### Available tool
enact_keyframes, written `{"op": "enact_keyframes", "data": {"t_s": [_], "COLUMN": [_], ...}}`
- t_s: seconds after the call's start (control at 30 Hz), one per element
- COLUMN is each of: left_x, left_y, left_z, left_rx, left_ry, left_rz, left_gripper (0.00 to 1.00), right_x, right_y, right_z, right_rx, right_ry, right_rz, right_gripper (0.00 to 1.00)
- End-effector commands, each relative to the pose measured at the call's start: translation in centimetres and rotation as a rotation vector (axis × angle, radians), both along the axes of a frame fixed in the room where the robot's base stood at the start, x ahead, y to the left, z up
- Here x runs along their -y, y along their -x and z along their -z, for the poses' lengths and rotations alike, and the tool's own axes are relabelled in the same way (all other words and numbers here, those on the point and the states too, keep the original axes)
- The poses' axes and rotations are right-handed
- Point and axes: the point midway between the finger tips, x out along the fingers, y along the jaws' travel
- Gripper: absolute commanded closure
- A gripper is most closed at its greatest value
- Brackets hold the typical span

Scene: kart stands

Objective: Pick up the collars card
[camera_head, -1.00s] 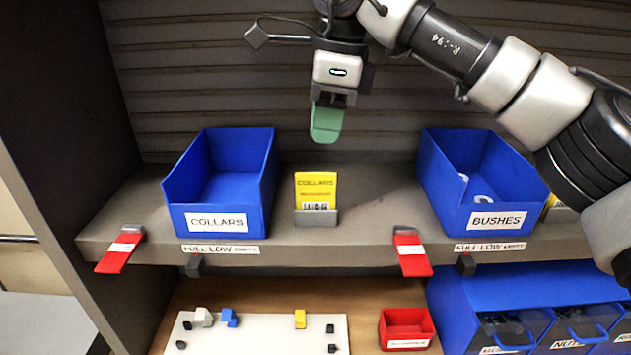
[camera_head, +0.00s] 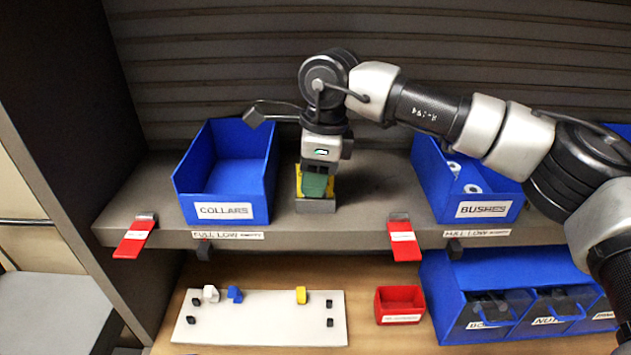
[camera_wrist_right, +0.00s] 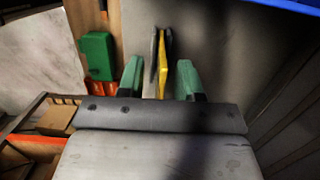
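The yellow collars card (camera_head: 331,187) stands upright in its small grey holder (camera_head: 315,206) on the shelf, between the COLLARS bin and the BUSHES bin. My right gripper (camera_head: 315,188) is in front of it from above and hides most of its face. In the right wrist view the card (camera_wrist_right: 163,62) shows edge-on between the two green fingers of the right gripper (camera_wrist_right: 160,80), which are apart with a gap on each side. The right gripper is open and holds nothing. My left gripper is not in view.
The blue COLLARS bin (camera_head: 222,212) stands close left of the card and looks empty. The blue BUSHES bin (camera_head: 482,210) at the right holds white rings. Red tabs (camera_head: 403,238) hang on the shelf edge. Below are a white board (camera_head: 262,322) and a red bin (camera_head: 400,304).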

Motion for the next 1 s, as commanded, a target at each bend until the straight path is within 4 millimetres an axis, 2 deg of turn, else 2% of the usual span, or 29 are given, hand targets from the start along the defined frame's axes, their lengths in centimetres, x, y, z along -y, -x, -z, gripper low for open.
{"op": "enact_keyframes", "data": {"t_s": [0.1, 0.33, 0.77, 0.87, 1.0], "left_x": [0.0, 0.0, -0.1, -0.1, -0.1], "left_y": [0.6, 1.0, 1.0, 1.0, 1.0], "left_z": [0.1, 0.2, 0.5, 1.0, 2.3], "left_rx": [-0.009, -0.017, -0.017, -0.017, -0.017], "left_ry": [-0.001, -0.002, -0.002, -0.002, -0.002], "left_rz": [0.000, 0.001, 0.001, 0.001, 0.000], "left_gripper": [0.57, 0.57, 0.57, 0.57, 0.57], "right_x": [0.0, 0.0, 0.0, 0.0, -0.1], "right_y": [0.0, 0.0, 0.0, -0.1, -0.1], "right_z": [0.0, 0.0, -0.2, -0.9, -2.6], "right_rx": [0.000, 0.000, 0.001, 0.002, 0.004], "right_ry": [0.000, 0.000, -0.001, -0.001, -0.002], "right_rz": [0.000, 0.000, 0.000, 0.001, 0.000], "right_gripper": [0.66, 1.00, 1.00, 1.00, 1.00]}}
